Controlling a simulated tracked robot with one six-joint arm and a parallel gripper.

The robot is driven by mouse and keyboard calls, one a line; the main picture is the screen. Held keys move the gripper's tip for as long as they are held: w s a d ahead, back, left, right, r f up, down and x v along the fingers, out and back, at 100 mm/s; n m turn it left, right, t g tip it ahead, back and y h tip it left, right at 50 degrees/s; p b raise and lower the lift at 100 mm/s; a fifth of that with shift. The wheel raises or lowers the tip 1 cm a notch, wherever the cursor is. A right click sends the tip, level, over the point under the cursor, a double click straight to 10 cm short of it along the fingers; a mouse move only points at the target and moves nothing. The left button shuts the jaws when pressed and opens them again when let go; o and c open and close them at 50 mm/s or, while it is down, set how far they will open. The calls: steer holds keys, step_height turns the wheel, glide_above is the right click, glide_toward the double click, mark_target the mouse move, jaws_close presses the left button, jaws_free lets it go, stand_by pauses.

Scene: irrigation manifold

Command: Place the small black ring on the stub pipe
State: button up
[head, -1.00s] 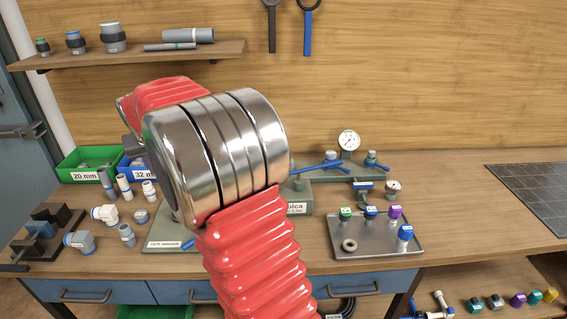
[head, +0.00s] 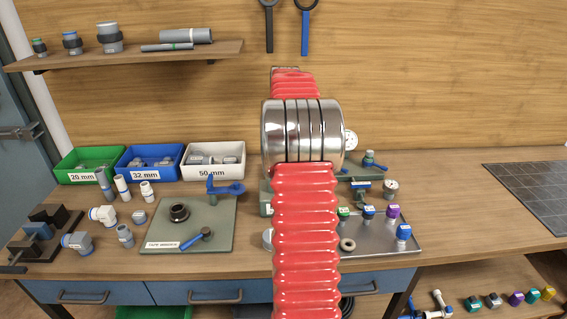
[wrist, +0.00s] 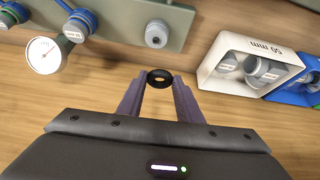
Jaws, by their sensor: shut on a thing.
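In the wrist view, my gripper (wrist: 158,80) is shut on a small black ring (wrist: 159,73), held between the fingertips. The ring is above the wooden bench top. A short grey stub pipe (wrist: 156,35) on the grey-green manifold block (wrist: 176,14) lies just beyond the ring in the picture, apart from it. In the head view, my red and silver arm hides the gripper, the held ring and most of the manifold.
A white 50 mm bin (wrist: 208,72) with fittings stands right of the gripper in the wrist view. A pressure gauge (wrist: 44,55) is at left. In the head view, a tray (head: 385,243) holds several capped fittings and a pale ring. A green board (head: 215,235) lies left.

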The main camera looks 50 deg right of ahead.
steer(key=shift+s+d, duration=0.5)
steer(key=shift+d, duration=0.2)
steer(key=shift+f, duration=3.15)
steer(key=shift+f, duration=1.9)
